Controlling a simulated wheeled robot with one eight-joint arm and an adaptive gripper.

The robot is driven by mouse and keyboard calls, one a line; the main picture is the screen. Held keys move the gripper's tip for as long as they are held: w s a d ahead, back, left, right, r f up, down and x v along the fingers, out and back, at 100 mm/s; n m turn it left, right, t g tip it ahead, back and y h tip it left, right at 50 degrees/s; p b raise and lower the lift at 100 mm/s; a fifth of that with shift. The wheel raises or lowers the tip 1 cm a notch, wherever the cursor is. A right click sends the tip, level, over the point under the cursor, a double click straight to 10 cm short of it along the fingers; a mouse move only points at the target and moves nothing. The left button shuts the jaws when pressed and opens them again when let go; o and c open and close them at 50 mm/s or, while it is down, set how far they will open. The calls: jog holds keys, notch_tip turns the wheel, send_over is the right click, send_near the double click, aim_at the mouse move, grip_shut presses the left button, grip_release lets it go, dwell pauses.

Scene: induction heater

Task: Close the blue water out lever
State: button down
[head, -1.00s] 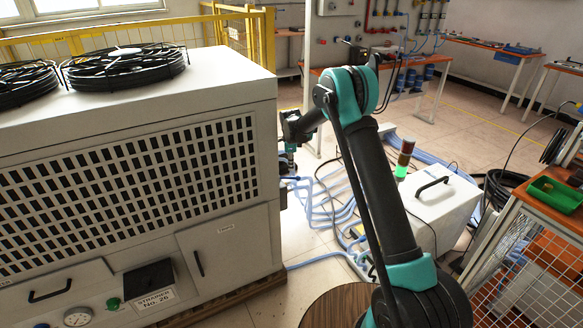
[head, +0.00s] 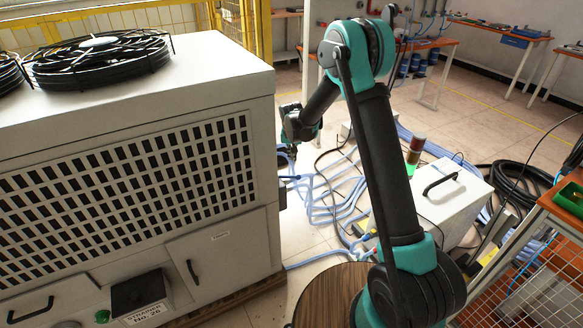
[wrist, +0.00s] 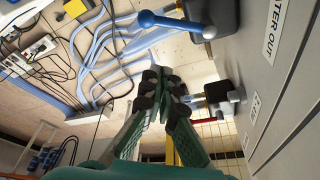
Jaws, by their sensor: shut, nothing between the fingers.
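The blue water out lever (wrist: 175,21) is at the top of the wrist view, beside the "WATER OUT" label (wrist: 274,27) on the pale cabinet panel. It reaches left from its valve, with a round blue knob at its free end. My gripper (wrist: 163,74) is shut and empty, with its fingertips below the lever in the picture and apart from it. In the head view my gripper (head: 289,150) is beside the right end of the cabinet (head: 215,75).
A second valve fitting (wrist: 212,97) and a red handle (wrist: 204,118) are close to the right of my fingers in the wrist view. Blue hoses (head: 330,196) run over the floor. A white box (head: 440,200) with a signal light (head: 415,152) stands to the right.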

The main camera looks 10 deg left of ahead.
aim_at(288, 177)
jog(key=x, duration=1)
jog(key=shift+s+d+r+n, duration=0.1)
jog(key=shift+s+r+n, duration=0.1)
jog(key=shift+s, duration=0.75)
jog(key=shift+s+d+r+n, duration=0.1)
jog(key=shift+s+r+n, duration=0.1)
jog(key=shift+s, duration=0.8)
jog(key=shift+a, duration=0.1)
